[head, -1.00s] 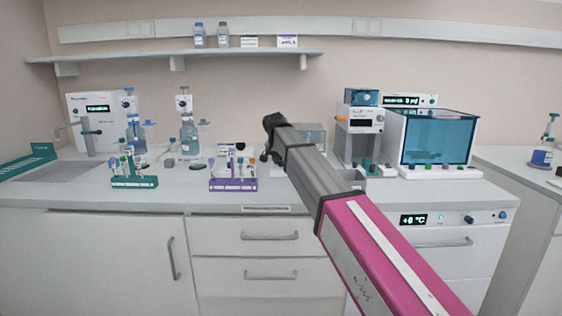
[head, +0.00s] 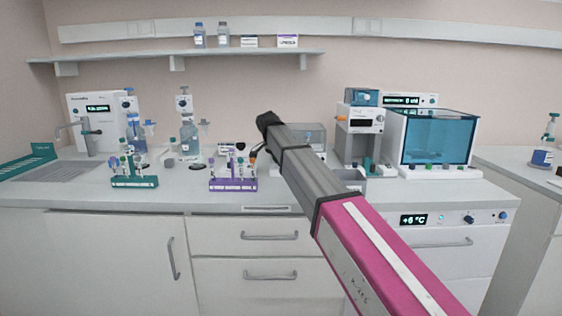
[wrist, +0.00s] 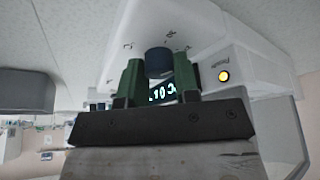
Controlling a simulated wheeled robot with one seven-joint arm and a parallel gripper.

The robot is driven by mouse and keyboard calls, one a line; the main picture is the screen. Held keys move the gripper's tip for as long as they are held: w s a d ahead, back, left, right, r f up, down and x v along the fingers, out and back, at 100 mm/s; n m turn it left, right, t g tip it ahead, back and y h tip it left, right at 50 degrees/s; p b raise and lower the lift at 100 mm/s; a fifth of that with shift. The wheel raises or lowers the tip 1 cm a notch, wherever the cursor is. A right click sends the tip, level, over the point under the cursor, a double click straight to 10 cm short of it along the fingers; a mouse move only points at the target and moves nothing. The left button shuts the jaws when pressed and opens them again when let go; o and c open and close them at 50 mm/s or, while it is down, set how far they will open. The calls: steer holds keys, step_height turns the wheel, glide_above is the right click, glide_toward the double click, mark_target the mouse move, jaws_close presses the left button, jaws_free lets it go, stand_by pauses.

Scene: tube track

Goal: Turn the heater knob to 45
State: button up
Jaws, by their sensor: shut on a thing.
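The heater (wrist: 215,40) is a white device that fills the upper part of the wrist view, with printed dial marks and a lit yellow indicator (wrist: 224,76). Its dark blue knob (wrist: 158,60) sits between the two green fingers of my gripper (wrist: 158,72), which is shut on it. A small dark display (wrist: 163,93) shows behind the fingers; it seems to read about 10, partly covered. In the head view my arm hides the heater's knob and the fingers; only the dark wrist end (head: 268,122) shows.
A purple tube rack (head: 232,185) and a green tube rack (head: 134,182) stand on the counter to the left. A blue-windowed cabinet (head: 437,142) stands to the right. A clear-sided box (head: 314,133) is right behind my arm.

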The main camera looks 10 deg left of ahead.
steer(key=shift+w+m+g, duration=0.1)
steer(key=shift+m+g, duration=0.2)
steer(key=shift+m, duration=0.8)
steer(key=shift+h, duration=0.3)
steer(key=o, duration=0.9)
